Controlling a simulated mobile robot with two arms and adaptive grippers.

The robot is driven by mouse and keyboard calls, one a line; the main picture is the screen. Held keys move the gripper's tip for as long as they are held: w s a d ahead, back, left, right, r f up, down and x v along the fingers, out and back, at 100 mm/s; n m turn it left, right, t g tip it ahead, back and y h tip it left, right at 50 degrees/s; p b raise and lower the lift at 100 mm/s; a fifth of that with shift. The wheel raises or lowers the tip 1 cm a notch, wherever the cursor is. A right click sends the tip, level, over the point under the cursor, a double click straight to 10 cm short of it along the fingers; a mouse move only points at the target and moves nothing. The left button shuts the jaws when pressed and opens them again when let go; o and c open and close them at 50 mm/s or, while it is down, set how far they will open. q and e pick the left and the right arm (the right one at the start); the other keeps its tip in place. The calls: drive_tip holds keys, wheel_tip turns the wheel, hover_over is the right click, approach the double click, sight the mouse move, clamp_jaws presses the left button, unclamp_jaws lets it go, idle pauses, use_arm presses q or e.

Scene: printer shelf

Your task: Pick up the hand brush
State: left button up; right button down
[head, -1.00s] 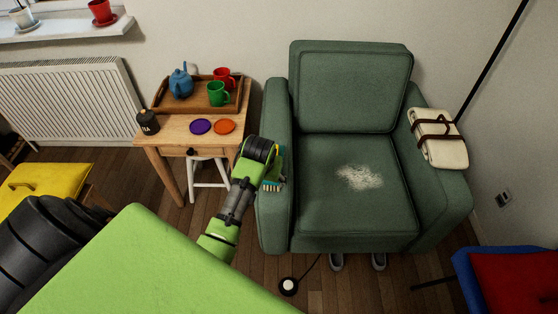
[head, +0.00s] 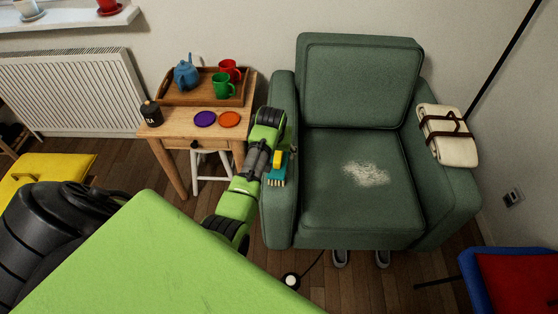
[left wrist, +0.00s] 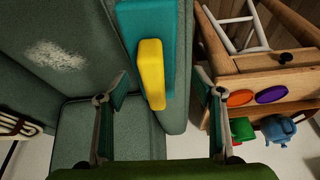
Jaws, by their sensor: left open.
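The hand brush (head: 276,172) lies on the left armrest of the green armchair. It has a teal body and a yellow handle. In the left wrist view the brush (left wrist: 151,75) is ahead of my left gripper (left wrist: 160,80). Its yellow handle shows between the two open fingers, with a gap on each side. I cannot tell how far below the fingertips it is. In the head view my left gripper (head: 287,130) is over the armrest, just behind the brush, and its fingers are mostly hidden by my arm. My right gripper is not in view.
The armchair (head: 356,225) has pale crumbs (head: 366,174) on its seat and a strapped blanket (head: 447,135) on its right armrest. Left of it stands a wooden side table (head: 178,125) with a tray (head: 172,99), teapot (head: 186,75), mugs and coasters. A white stool (head: 208,170) is under the table.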

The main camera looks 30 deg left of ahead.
use_arm(q)
drive_tip(key=shift+w+d+b+x, duration=0.1)
drive_tip(key=shift+w+b+x, duration=0.1)
drive_tip(key=shift+x, duration=1.05)
drive_tip(key=shift+w+d+b+x, duration=0.1)
drive_tip(key=shift+b+x, duration=0.1)
drive_tip(key=shift+x, duration=1.05)
drive_tip(key=shift+r, duration=0.15)
drive_tip(key=c, duration=1.3)
